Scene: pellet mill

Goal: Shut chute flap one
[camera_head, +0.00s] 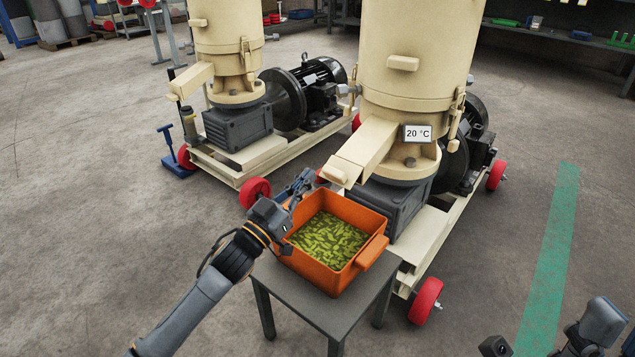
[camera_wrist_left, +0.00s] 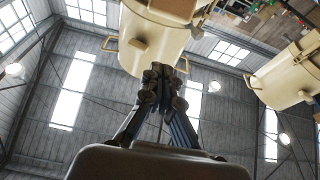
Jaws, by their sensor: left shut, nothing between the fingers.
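The near pellet mill's cream chute (camera_head: 366,145) slopes down to the left above an orange crate (camera_head: 318,276) of green pellets. A paler flap with a small tab (camera_head: 340,172) is at the chute's lower end; I cannot tell how far it stands open. My left gripper (camera_head: 303,182) is shut and empty, just left of the flap and over the crate's back left corner. I see no clear contact. In the left wrist view its fingers (camera_wrist_left: 165,80) meet in front of a cream mill body (camera_wrist_left: 152,38). Part of my right arm shows at the lower right; its fingers are not clear.
The crate stands on a small grey table (camera_head: 325,313). A second mill (camera_head: 222,45) with its own chute (camera_head: 192,80) stands behind left. The near mill's frame has red wheels (camera_head: 426,300). A "20 °C" display (camera_head: 417,133) is beside the chute. Floor at left is clear.

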